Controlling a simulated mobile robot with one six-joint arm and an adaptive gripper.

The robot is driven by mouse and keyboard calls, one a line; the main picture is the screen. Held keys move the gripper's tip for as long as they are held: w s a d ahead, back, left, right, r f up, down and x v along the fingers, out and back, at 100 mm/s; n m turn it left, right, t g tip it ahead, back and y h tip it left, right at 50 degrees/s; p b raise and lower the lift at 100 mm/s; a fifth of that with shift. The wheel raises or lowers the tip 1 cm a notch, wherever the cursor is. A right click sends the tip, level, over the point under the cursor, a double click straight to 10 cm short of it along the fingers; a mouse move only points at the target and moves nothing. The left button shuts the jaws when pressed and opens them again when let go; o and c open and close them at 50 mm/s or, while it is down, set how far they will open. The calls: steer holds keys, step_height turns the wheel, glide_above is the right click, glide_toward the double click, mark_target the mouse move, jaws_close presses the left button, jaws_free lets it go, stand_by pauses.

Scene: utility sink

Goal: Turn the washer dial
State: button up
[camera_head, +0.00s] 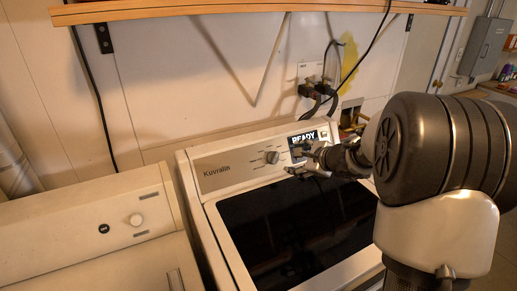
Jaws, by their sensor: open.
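The washer (207,224) stands in the middle, with a dark glass lid and a brand panel at its back. Its dial (272,157) is a small grey knob on that panel, left of a lit display (303,141) that reads "READY". My gripper (291,170) comes in from the right. It is open, with its fingertips just right of and a little below the dial in the picture. Nothing shows between the fingers. I cannot tell the exact gap in depth, but the fingers do not appear around the dial. My arm covers the panel's right end.
A wooden shelf (250,8) runs above. A grey electrical box (485,45) hangs at the far right.

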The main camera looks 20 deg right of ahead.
mark_target(276, 158)
steer(key=b+x, duration=0.1)
steer(key=x, duration=1.6)
steer(key=shift+d, duration=0.15)
steer(key=shift+c, duration=0.2)
steer(key=c, duration=1)
